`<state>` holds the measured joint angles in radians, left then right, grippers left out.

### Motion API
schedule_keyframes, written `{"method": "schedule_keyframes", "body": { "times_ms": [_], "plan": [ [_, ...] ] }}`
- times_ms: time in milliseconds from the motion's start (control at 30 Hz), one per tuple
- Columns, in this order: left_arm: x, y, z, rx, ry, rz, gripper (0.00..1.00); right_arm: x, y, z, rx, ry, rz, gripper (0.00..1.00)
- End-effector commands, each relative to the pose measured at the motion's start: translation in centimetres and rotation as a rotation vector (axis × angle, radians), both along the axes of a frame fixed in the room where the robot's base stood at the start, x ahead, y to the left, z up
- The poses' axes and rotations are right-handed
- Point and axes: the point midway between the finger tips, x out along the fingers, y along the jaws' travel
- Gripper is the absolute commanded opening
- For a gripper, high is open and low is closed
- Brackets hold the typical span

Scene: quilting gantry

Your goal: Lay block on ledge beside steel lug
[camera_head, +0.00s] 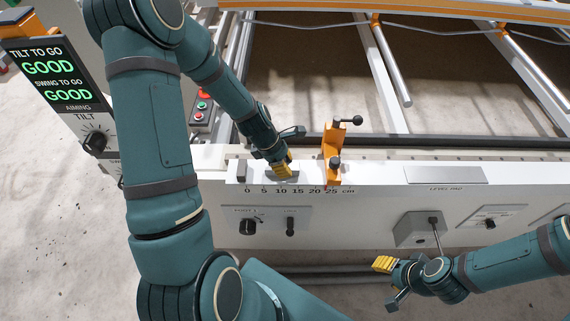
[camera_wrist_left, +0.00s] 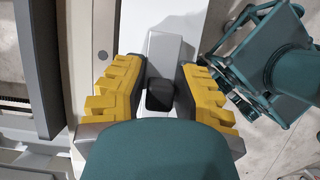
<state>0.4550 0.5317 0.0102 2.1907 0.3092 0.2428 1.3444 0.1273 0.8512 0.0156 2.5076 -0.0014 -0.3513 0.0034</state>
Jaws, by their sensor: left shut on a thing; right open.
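My left gripper (camera_head: 283,168) is shut on the block (camera_wrist_left: 168,50), low over the white ledge (camera_head: 375,172), around the 5 to 15 marks of its scale. In the left wrist view the block shows grey with a dark near end, between the yellow fingers of my left gripper (camera_wrist_left: 160,92). The head view mostly hides it behind the fingers, and I cannot tell whether it touches the ledge. The steel lug (camera_head: 241,172) is a small grey upright piece at the 0 mark, left of the gripper with a gap. My right gripper (camera_head: 389,282) is open and empty, in front of the ledge.
A grey box with a lever (camera_head: 419,229) projects from the front panel near my right gripper. The display (camera_head: 55,75) at left reads GOOD for tilt and swing.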

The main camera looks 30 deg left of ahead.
Motion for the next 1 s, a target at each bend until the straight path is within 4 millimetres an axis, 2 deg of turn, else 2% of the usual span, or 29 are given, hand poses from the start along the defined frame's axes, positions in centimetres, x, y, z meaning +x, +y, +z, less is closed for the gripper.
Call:
{"method": "schedule_keyframes", "body": {
  "times_ms": [100, 133, 167, 567, 667, 1000],
  "plan": [
    [0.0, 0.0, -0.4, 0.0, 0.0, 0.0, 0.0, 0.0, 0.0, -0.3, 0.0, -0.001, 0.0, 0.47],
    [0.0, 0.0, -0.3, 0.0, 0.0, 0.0, 0.41, 0.0, 0.0, -0.2, 0.0, -0.001, 0.0, 0.47],
    [0.0, 0.0, -0.3, 0.0, 0.0, 0.0, 0.52, 0.0, 0.0, -0.2, 0.0, -0.001, 0.0, 0.47],
    [0.0, 0.0, 0.2, 0.0, 0.0, 0.0, 0.52, 0.0, 0.0, 0.2, 0.0, 0.0, 0.0, 0.47],
    [-0.2, 0.4, 1.3, 0.002, -0.003, 0.0, 0.52, -0.1, 0.0, 0.5, 0.0, 0.001, 0.0, 0.47],
    [-1.5, 2.7, 7.8, 0.002, -0.003, 0.002, 0.52, -0.3, 0.0, 2.5, 0.001, 0.006, 0.0, 0.47]
  ]
}}
